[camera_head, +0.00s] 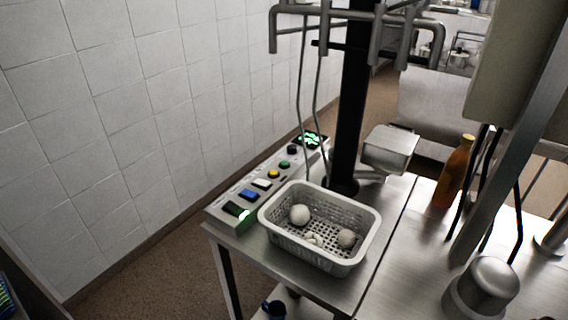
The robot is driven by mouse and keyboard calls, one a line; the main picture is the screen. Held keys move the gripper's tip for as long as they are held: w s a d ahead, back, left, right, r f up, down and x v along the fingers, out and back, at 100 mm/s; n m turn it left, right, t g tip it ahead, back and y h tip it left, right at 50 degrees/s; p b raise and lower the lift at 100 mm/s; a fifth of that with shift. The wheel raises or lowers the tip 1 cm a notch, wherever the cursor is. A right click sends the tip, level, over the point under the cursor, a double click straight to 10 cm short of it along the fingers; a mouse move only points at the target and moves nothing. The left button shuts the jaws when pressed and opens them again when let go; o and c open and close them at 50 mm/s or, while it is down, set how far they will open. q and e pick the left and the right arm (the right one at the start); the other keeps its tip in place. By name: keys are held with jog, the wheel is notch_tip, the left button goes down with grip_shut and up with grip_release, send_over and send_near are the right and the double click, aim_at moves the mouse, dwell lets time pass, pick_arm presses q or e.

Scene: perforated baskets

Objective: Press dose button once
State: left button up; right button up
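A long grey control panel (228,217) lies along the left edge of the steel table. From its near end to its far end it carries a dark switch with a green light (237,211), a blue button (249,194), a white button (262,184), a yellow button (273,174), a green button (285,164), a black knob (292,150) and a lit green display (311,139). The labels are too small to read, so I cannot tell which one is the dose button. Neither of my grippers is in view.
A white perforated basket (349,262) with pale round pieces stands right beside the panel. A black post (350,110) rises behind it, with thin cables hanging near the display. An orange bottle (454,172) and a steel domed vessel (487,285) stand to the right.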

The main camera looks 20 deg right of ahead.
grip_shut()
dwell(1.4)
